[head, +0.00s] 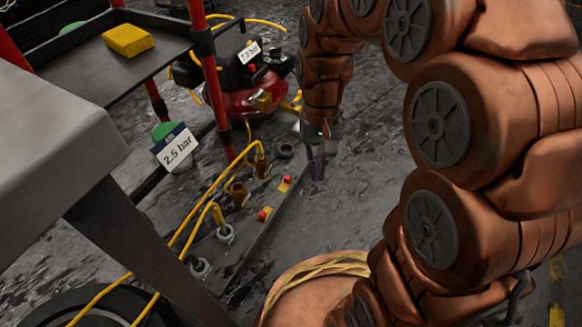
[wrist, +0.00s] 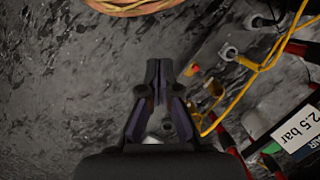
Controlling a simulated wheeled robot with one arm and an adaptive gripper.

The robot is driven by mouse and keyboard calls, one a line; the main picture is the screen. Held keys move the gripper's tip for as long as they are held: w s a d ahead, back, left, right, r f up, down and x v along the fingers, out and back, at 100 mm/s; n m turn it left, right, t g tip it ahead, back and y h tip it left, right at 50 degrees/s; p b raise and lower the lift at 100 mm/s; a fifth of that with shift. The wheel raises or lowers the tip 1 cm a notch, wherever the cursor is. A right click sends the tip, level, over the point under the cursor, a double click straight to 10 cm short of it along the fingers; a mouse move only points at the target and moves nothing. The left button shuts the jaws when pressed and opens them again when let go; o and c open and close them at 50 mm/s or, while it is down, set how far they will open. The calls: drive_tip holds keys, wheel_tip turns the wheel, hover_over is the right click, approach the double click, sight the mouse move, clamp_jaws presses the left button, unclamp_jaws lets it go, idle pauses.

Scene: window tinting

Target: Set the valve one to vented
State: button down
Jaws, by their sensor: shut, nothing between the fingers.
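Two small valves with red knobs on yellow plates sit along a dark strip on the floor in the head view. One (head: 286,183) is farther back and the other (head: 264,214) is nearer. I see no label that tells which is valve one, and their settings are too small to read. My gripper (head: 318,172) points down to the right of the farther valve, apart from it. In the wrist view my gripper's fingers (wrist: 158,68) are shut and empty. A red-and-yellow valve (wrist: 191,70) shows just right of the fingertips there.
Yellow hoses (head: 207,192) run to several floor fittings left of the valves. A red compressor (head: 250,95) stands behind. A "2.5 bar" sign (head: 175,148) and a grey cart (head: 60,150) with a yellow block (head: 128,40) are at left.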

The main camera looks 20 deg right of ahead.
drive_tip(key=w+f+m+p, duration=0.1)
drive_tip(key=w+m+p, duration=0.1)
drive_tip(key=w, duration=1)
drive_tip(key=m+y+p, duration=0.1)
drive_tip(key=m+p, duration=0.1)
drive_tip(key=p, duration=0.1)
hover_over(287, 179)
drive_tip(key=s+d, duration=0.1)
drive_tip(key=d, duration=0.2)
wheel_tip(287, 179, down, 6)
drive_tip(key=w+d+f+m+p, duration=0.1)
drive_tip(key=w+f, duration=0.2)
drive_tip(key=f, duration=0.3)
drive_tip(key=w+d+f+m+y+p, duration=0.1)
drive_tip(key=w+d+f+p, duration=0.1)
drive_tip(key=f, duration=0.4)
drive_tip(key=w+d+f+m+p, duration=0.1)
drive_tip(key=w+d+f, duration=0.1)
drive_tip(key=w+f, duration=0.2)
drive_tip(key=shift+w+f+p, duration=0.3)
drive_tip(key=shift+w+f, duration=0.1)
drive_tip(key=shift+f, duration=1.15)
drive_tip(key=shift+f, duration=0.15)
